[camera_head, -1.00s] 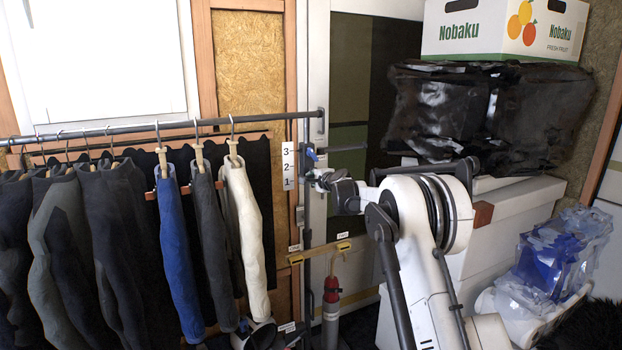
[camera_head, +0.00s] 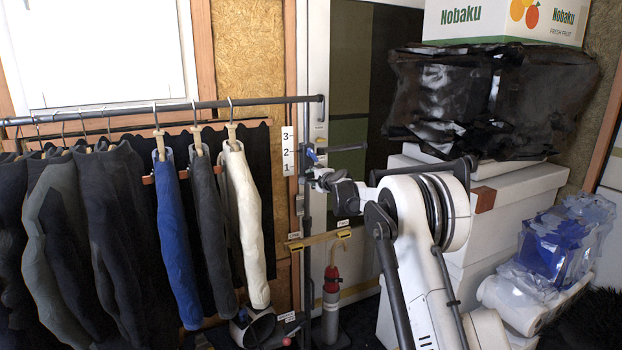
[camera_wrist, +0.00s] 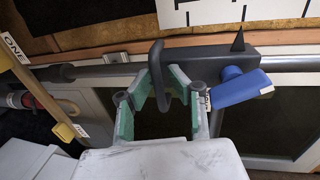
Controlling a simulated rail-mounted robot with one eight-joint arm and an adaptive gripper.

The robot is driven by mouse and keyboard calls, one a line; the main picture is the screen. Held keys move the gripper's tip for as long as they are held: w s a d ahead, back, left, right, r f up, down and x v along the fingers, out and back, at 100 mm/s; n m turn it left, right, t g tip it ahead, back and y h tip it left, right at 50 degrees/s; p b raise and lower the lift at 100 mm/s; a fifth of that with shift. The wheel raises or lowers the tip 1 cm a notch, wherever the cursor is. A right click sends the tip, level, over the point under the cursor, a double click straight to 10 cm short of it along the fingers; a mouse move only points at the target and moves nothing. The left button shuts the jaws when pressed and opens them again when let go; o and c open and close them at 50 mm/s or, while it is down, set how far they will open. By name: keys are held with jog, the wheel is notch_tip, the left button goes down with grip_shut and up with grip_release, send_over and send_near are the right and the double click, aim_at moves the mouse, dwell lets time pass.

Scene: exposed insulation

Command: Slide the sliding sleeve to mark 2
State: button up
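The sliding sleeve is a dark block (camera_wrist: 215,58) on a grey post, with a black pointer, a blue lever (camera_wrist: 238,88) and a black handle. In the head view its blue lever (camera_head: 312,154) is about level with the number 2 on the white scale (camera_head: 288,152). In the wrist view the pointer tip lies close to a black line on the scale (camera_wrist: 205,14); the numbers are out of frame. In the head view my gripper (camera_head: 318,176) is small and partly hidden.
A clothes rail (camera_head: 200,106) with several hanging garments is at the left. A yellow labelled bar (camera_head: 318,240) and a red-and-grey cylinder (camera_head: 331,290) are below the sleeve. White boxes (camera_head: 515,215) and black plastic bags (camera_head: 440,105) stand at the right.

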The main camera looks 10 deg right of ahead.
jog(key=shift+o, duration=0.7)
jog(key=v, duration=1.2)
